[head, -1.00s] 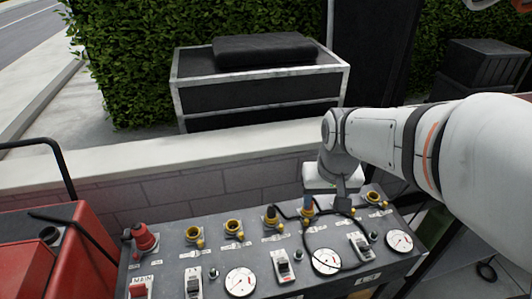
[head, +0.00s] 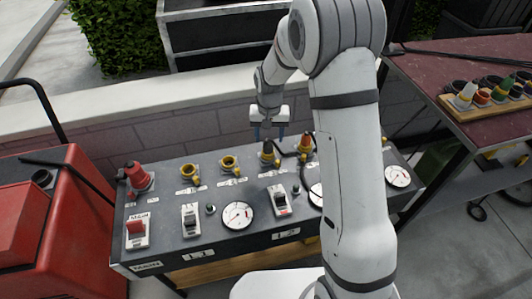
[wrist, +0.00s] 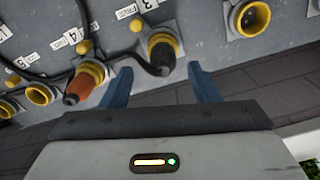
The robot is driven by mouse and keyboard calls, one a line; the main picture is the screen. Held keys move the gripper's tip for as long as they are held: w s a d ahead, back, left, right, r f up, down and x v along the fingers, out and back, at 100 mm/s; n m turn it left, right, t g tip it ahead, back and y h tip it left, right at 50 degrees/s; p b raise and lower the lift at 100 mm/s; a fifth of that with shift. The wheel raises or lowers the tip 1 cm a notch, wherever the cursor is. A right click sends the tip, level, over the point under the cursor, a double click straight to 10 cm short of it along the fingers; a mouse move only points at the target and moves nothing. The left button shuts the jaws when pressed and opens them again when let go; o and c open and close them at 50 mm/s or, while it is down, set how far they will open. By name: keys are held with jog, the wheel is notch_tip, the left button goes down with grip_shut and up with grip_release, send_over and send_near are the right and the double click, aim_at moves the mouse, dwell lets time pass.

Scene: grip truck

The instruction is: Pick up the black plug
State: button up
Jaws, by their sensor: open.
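The black plug (head: 267,157) sits in a yellow-ringed socket on the grey panel (head: 215,166), with a black cable by it. It also shows in the wrist view (wrist: 162,58), pointing toward my gripper. My gripper (head: 269,136) is open and empty, just above the black plug. In the wrist view its two blue fingers (wrist: 162,82) stand to the left and right of the plug's end. I cannot tell how deep the plug reaches between them.
An orange plug (head: 305,147) sits in the neighbouring socket, close to my gripper; it also shows in the wrist view (wrist: 80,85). A red plug (head: 137,176) is at the panel's left. A low brick wall (head: 110,146) runs behind the panel.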

aim_at(268, 140)
notch_tip(268, 140, down, 6)
jog(key=shift+w+a+r, duration=0.15)
jog(key=shift+r, duration=0.05)
jog(key=c, duration=1)
jog(key=shift+o, duration=0.2)
jog(key=shift+r, duration=0.1)
